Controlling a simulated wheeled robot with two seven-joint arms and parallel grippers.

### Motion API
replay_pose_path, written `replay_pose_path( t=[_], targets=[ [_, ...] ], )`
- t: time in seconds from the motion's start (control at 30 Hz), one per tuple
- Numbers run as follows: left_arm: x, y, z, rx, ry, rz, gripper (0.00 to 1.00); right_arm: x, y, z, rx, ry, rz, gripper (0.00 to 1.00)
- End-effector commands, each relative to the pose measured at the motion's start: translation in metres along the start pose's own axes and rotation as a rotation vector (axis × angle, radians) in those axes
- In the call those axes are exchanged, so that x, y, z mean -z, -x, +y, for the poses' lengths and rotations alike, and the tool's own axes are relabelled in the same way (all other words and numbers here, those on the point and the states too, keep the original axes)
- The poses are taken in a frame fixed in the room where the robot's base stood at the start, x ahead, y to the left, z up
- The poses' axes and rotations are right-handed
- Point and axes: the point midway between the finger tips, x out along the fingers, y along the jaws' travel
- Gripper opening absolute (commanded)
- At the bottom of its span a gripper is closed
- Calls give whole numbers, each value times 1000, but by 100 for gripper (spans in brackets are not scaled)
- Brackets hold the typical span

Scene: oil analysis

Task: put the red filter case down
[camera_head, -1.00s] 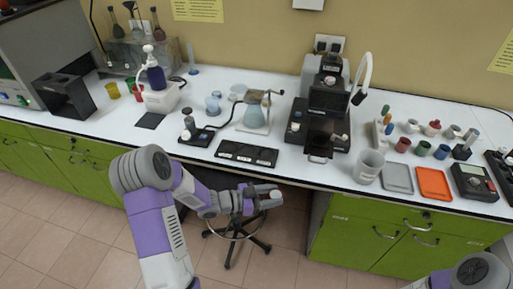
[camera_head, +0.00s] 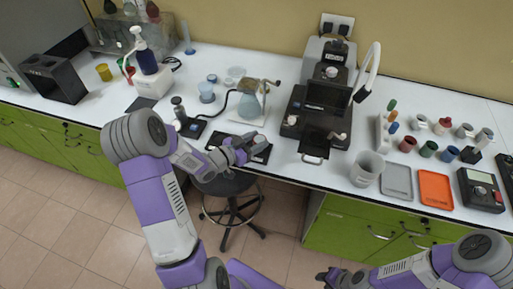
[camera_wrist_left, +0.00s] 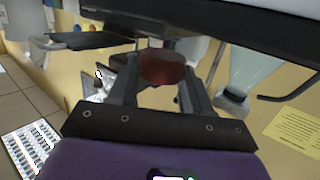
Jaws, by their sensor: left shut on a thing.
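My left gripper (camera_head: 250,143) is shut on the red filter case, a short dark-red cylinder between the fingers in the left wrist view (camera_wrist_left: 163,67). In the head view a pale round top (camera_head: 260,140) shows at the fingertips; the red body is mostly hidden there. The gripper is over the black flat plate (camera_head: 262,157) at the bench's front edge. I cannot tell whether the case touches the plate. My right gripper (camera_head: 326,276) is low at the bottom of the head view, in front of the bench and empty as far as I see; its opening is unclear.
A flask on a stand (camera_head: 249,107) is just behind the left gripper, with a small black device (camera_head: 188,127) to its left. The black microscope-like instrument (camera_head: 318,120) stands to the right. A clear beaker (camera_head: 367,168), grey tray (camera_head: 398,182) and orange tray (camera_head: 435,190) are further right.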

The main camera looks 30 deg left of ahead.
Motion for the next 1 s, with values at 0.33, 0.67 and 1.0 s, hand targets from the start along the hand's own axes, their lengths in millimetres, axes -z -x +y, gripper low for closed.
replay_pose_path(
  t=[0.33,0.67,1.0],
  targets=[
    [-34,-5,0,-1,0,0,20,1,-8,3,0,0,1,36],
    [-36,-5,0,-1,0,-1,56,1,-11,4,0,0,1,36],
    [-36,-5,0,-1,0,-1,74,1,-11,4,0,0,1,36]
  ],
)
